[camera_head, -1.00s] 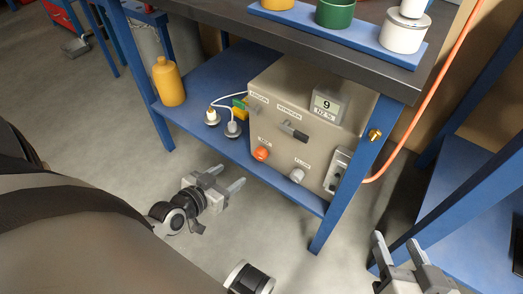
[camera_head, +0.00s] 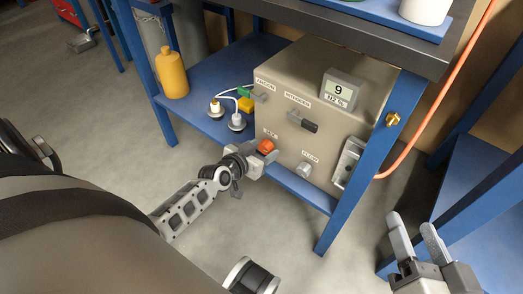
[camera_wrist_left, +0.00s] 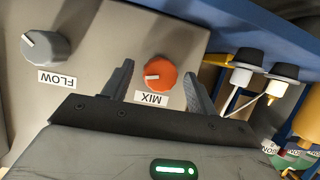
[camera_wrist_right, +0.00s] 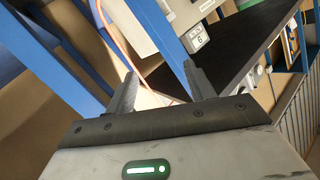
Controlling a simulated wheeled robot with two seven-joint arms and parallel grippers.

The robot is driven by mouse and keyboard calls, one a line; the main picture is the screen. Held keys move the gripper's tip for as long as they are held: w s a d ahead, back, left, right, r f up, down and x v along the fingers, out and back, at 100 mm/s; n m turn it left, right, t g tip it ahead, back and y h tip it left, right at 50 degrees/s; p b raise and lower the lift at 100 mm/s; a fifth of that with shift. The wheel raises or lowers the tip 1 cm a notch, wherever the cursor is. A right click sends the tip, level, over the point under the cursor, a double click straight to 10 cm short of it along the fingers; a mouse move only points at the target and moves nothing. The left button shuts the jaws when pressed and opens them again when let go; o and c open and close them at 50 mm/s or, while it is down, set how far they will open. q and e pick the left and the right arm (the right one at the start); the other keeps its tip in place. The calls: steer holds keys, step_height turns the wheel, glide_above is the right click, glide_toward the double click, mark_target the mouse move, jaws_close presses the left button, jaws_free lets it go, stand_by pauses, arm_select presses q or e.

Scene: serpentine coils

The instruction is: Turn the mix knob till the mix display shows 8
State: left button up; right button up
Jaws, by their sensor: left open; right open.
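The mix knob (camera_head: 267,146) is orange and round, low on the front of the beige gas box (camera_head: 290,151). In the left wrist view the mix knob (camera_wrist_left: 159,74) shows a white pointer mark, above the MIX label (camera_wrist_left: 151,99). My left gripper (camera_head: 265,152) is open at the knob. In the left wrist view its fingers (camera_wrist_left: 158,85) stand on either side of the knob, with visible gaps. My right gripper (camera_head: 416,236) is open and empty, at the lower right.
A grey FLOW knob (camera_head: 304,169) sits right of the mix knob. A nitrogen lever (camera_head: 302,121) is above. Two capped fittings with white leads (camera_head: 237,120) stand left of the box. The blue table leg (camera_head: 357,178) and orange hose (camera_head: 432,115) are to the right.

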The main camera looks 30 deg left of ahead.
steer(key=shift+r, duration=0.1)
arm_select(q)
steer(key=c, duration=1)
steer(key=shift+a+n+h+b, duration=0.1)
steer(key=shift+n+h+b, duration=0.25)
steer(key=shift+n, duration=0.15)
steer(key=o, duration=1)
arm_select(e)
steer(key=shift+w+r, duration=0.15)
steer(key=shift+r, duration=0.15)
arm_select(q)
steer(key=p+v, duration=0.6)
steer(key=v, duration=1)
arm_select(e)
steer(key=shift+s+d+f+n+g+h, duration=0.15)
steer(key=shift+d+f+n+g+h, duration=0.25)
steer(key=shift+f, duration=0.35)
steer(key=shift+s+d+f+n+g+h, duration=0.1)
steer(key=shift+d+f+n+g+h, duration=0.1)
steer(key=shift+d+f+g+h, duration=0.35)
